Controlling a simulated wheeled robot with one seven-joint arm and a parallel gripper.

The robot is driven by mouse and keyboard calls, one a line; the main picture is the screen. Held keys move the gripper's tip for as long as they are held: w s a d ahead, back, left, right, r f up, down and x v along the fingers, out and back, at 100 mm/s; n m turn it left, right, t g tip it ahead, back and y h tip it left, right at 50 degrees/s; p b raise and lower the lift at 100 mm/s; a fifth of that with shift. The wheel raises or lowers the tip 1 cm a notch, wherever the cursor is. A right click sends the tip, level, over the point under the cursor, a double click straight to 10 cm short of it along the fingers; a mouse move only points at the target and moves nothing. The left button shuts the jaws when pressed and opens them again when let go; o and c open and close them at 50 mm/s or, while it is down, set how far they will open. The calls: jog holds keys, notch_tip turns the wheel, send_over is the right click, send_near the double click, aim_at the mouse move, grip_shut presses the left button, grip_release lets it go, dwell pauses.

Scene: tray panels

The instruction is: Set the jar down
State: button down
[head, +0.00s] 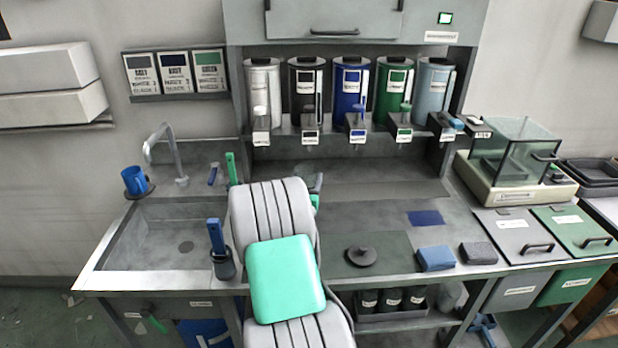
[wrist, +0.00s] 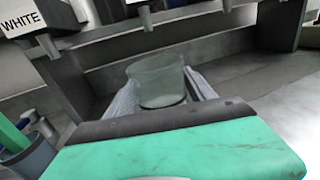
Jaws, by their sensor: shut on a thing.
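The jar (wrist: 158,84) is a clear, greenish glass vessel, seen in the wrist view beyond the green housing of my wrist. My gripper (wrist: 166,98) is shut on it, with a pale finger on each side. The jar looks empty and roughly upright. Its lower part is hidden by my wrist, so I cannot tell whether it touches the counter. In the head view my arm hides the jar and most of the gripper. A dark round lid with a knob (head: 361,256) lies on the counter's dark mat, right of my arm.
Several dispensers (head: 350,90) hang above the back of the counter; one spout block labelled WHITE (wrist: 18,20) is close at the left. A sink (head: 150,240) is at left. A brush holder (head: 223,264), blue sponge (head: 436,258) and dark block (head: 478,253) stand along the front.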

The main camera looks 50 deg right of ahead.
aim_at(308, 173)
jog(key=x, duration=0.5)
jog(key=shift+w+d, duration=0.15)
jog(key=shift+d, duration=0.15)
jog(key=shift+f, duration=1.7)
jog(key=shift+f, duration=0.25)
jog(key=shift+c, duration=1.6)
grip_release()
jog(key=shift+r, duration=0.1)
